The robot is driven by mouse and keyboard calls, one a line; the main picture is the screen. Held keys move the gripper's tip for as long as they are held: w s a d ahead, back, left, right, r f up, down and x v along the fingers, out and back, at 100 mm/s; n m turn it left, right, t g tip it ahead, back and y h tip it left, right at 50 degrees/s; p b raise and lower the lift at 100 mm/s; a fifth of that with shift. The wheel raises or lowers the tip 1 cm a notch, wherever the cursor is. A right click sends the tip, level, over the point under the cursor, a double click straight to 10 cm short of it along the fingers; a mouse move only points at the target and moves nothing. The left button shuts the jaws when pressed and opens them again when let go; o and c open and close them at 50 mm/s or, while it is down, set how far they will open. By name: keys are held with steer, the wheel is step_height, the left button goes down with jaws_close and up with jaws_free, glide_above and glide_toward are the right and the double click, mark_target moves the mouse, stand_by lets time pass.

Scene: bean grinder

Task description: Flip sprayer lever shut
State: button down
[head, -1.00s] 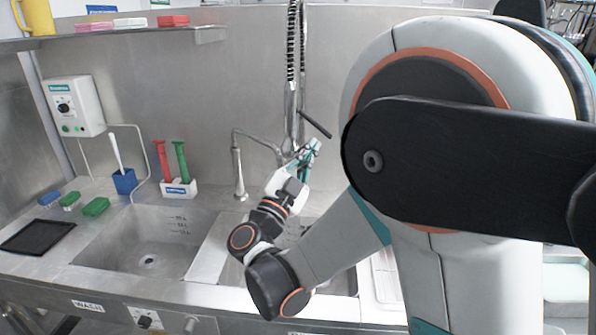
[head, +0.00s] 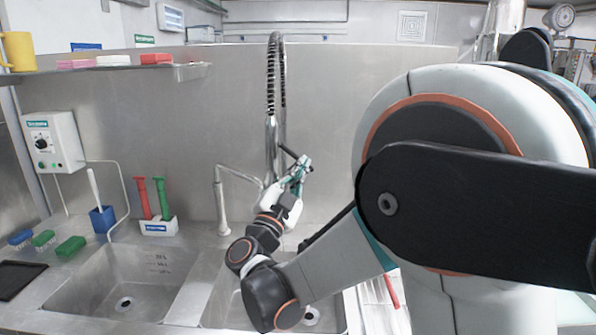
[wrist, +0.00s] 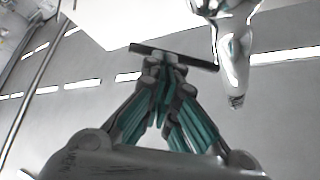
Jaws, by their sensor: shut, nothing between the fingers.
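The tall chrome sprayer tap with a spring hose (head: 276,90) stands at the back of the sinks. A thin black lever (head: 288,152) sticks out from its column toward the lower right. My gripper (head: 303,166), with teal finger pads, is at the lever's outer end. In the wrist view the dark lever bar (wrist: 196,62) crosses at the tips of my gripper (wrist: 162,62). The fingers are together with nothing between them. The tips look very near the bar; whether they touch it I cannot tell. My wrist hides the lower column in the head view.
A bent chrome spout (head: 222,200) is left of my gripper, over the sink edge. A white holder (head: 158,227) with red and green tools, a blue cup (head: 102,219) and brushes stand further left. A shelf (head: 120,72) hangs upper left.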

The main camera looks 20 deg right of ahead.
steer(key=shift+s+d+r+n+t+y, duration=0.1)
steer(key=shift+d+r+n+t+y, duration=0.15)
steer(key=shift+n, duration=0.4)
steer(key=shift+d+r+n+t+y, duration=0.15)
steer(key=shift+n+t, duration=0.2)
steer(key=shift+n, duration=0.3)
steer(key=r+n+t+y, duration=0.1)
steer(key=n, duration=0.2)
steer(key=r+n+t+y+p, duration=0.1)
steer(key=n+y, duration=0.1)
steer(key=n, duration=0.1)
steer(key=d+r+n+t+y, duration=0.1)
steer(key=n+t+y, duration=0.1)
steer(key=shift+s+r+n, duration=0.15)
steer(key=shift+s+n, duration=0.1)
steer(key=shift+n, duration=0.15)
steer(key=shift+r, duration=0.1)
steer(key=shift+d, duration=0.1)
